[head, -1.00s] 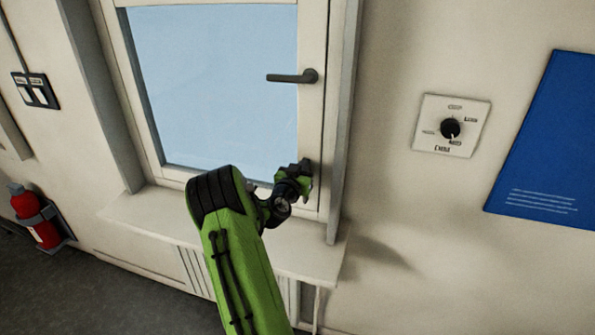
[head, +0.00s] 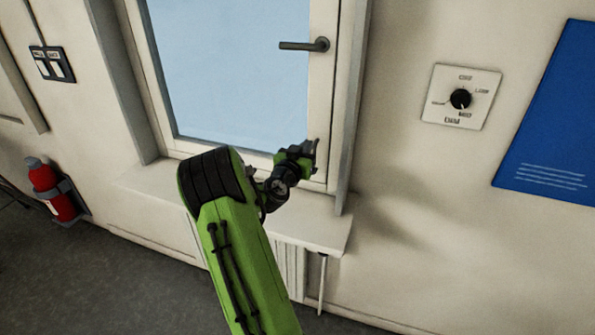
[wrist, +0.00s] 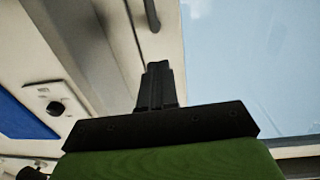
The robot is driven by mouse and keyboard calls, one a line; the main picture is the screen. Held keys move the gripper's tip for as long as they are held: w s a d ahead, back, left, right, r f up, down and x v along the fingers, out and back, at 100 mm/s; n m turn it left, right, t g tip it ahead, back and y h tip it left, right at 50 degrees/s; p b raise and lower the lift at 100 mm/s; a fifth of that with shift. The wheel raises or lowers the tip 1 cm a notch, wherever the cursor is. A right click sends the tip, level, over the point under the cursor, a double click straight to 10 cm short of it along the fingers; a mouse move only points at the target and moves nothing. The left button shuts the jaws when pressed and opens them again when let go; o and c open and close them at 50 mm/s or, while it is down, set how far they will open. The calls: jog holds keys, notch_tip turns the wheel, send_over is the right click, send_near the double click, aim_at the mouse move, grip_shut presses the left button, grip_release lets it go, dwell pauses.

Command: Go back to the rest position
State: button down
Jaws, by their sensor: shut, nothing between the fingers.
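My gripper (head: 314,150) is at the end of my green arm, in front of the lower right part of the window frame. It points up and to the right in the head view. In the wrist view my gripper (wrist: 157,70) shows its dark fingers together, with nothing between them. The window handle (head: 304,45) lies horizontal on the frame above my gripper, apart from it. The handle also shows at the top of the wrist view (wrist: 151,15). The window (head: 235,70) looks closed.
A white sill (head: 150,185) runs under the window, close below my arm, with a radiator (head: 290,268) beneath. A dial panel (head: 460,97) and a blue board (head: 555,120) are on the right wall. A red extinguisher (head: 50,190) and a switch plate (head: 52,65) are at the left.

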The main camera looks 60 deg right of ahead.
jog(key=s+a+b, duration=0.1)
jog(key=a+b, duration=0.1)
jog(key=a, duration=0.4)
jog(key=shift+a+f, duration=0.2)
jog(key=shift+a, duration=0.05)
